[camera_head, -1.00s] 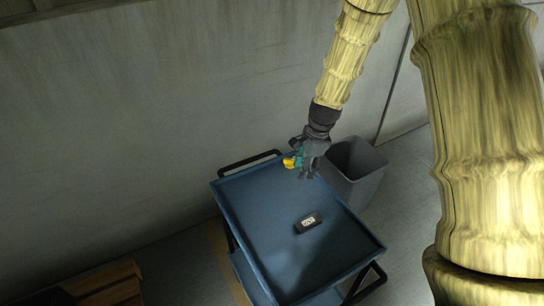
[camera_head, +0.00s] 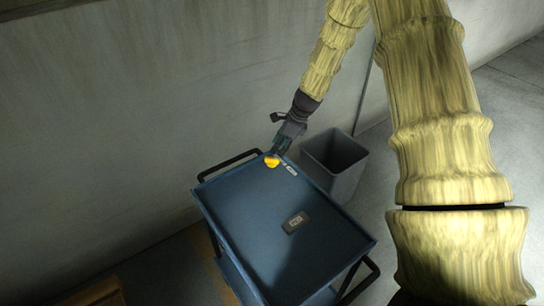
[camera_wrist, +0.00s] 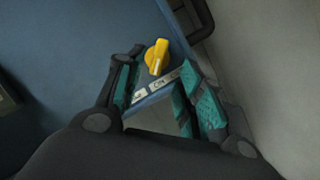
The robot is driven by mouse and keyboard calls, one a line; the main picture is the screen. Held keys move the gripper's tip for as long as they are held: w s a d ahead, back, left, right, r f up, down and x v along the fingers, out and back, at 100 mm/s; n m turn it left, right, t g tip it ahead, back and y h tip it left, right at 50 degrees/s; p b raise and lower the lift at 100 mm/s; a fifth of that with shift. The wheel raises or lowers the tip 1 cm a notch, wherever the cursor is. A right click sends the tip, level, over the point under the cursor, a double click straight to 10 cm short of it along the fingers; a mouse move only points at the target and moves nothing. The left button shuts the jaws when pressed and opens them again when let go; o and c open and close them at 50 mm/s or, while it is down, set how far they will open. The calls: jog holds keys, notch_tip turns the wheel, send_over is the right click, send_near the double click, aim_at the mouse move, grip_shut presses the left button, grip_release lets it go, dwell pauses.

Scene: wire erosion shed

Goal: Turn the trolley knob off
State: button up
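The yellow trolley knob (camera_head: 271,160) is at the far corner of the blue trolley's top (camera_head: 265,225). In the wrist view the yellow knob (camera_wrist: 157,57) shows its raised grip, with white labels (camera_wrist: 157,86) beside it; one seems to read "ON", the other is too small to read surely. My gripper (camera_wrist: 152,90) is open, its teal-padded fingers apart on either side of the labels and just short of the knob. In the head view my gripper (camera_head: 277,150) reaches down over that corner; its fingertips are too small to tell contact.
A small dark device with a pale display (camera_head: 295,222) lies on the trolley top. A grey bin (camera_head: 334,163) stands right of the trolley, close under my arm. A grey wall (camera_head: 120,110) rises behind. The trolley has dark handles (camera_head: 228,164) at its ends.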

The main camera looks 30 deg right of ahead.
aim_at(272, 158)
jog(key=shift+x, duration=3.2)
